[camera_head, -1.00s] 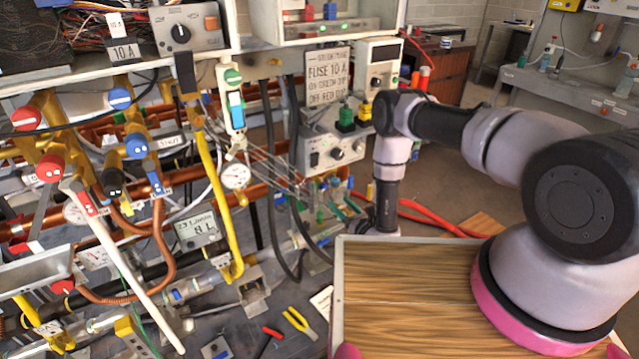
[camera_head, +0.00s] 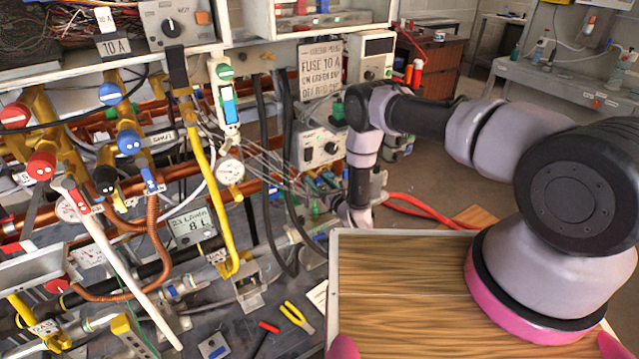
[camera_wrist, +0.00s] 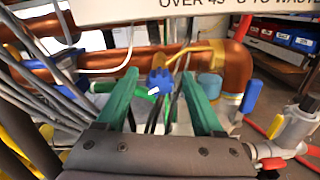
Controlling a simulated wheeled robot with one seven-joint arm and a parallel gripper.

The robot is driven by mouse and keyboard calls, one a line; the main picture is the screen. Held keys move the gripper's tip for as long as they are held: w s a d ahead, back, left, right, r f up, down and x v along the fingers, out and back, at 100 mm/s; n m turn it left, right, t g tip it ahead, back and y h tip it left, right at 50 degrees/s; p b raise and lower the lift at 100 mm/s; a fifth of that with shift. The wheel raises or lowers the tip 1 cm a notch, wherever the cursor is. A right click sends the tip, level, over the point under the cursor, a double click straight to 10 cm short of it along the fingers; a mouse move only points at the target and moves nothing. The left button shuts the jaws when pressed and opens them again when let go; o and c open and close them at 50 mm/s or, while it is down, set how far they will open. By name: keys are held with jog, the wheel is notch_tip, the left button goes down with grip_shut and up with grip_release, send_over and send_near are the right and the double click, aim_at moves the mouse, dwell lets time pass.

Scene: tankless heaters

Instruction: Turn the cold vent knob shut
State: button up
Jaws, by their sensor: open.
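In the wrist view a small blue knob (camera_wrist: 160,81) with a white mark sits in front of a copper pipe. My gripper (camera_wrist: 158,88) is open, with its two green fingers left and right of the knob. The knob shows in the gap near the fingertips; I cannot tell if either finger touches it. No readable label marks it as the cold vent knob. In the head view my wrist (camera_head: 354,212) reaches in low beside the pipework, and the fingertips are not clearly seen. Other blue knobs (camera_head: 129,142) are on the brass valves at the left.
A copper pipe (camera_wrist: 228,62) runs behind the knob and bends at the right. A blue lever (camera_wrist: 251,96) and a red-handled valve (camera_wrist: 273,163) are right of the fingers. Grey cables (camera_wrist: 30,85) crowd the left. In the head view a wooden-topped board (camera_head: 400,300) lies below my arm.

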grip_shut()
jog(key=m, duration=0.5)
jog(key=shift+m, duration=0.3)
jog(key=m, duration=0.5)
jog(key=shift+m, duration=0.3)
jog(key=m, duration=0.5)
jog(key=shift+d, duration=0.1)
jog(key=m, duration=0.6)
jog(key=shift+f+m, duration=0.1)
jog(key=shift+m, duration=0.2)
